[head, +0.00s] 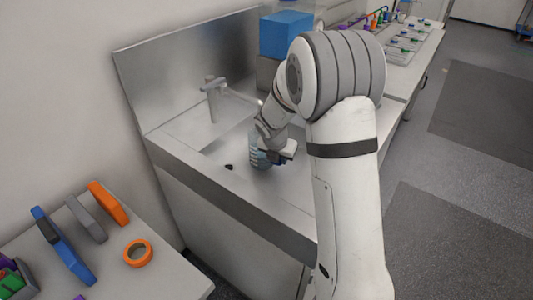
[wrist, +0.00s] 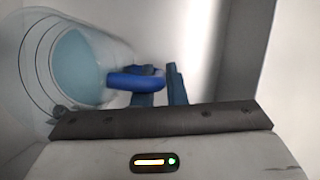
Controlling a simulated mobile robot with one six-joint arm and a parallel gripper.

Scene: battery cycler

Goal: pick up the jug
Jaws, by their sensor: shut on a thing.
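The jug (wrist: 80,65) is clear with dark rings and a blue handle (wrist: 135,80), and holds light blue liquid. In the head view the jug (head: 259,156) is at the sink basin, partly hidden by my wrist. My gripper (wrist: 160,90) is shut on the blue handle, with the jug's body to the left in the wrist view. In the head view my gripper (head: 277,157) is beside the jug, low in the basin. I cannot tell whether the jug touches the basin floor.
A metal faucet (head: 212,97) stands behind the basin, its spout reaching towards my arm. A side table at the lower left holds an orange ring (head: 138,253) and several coloured tools. The basin's front left is clear.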

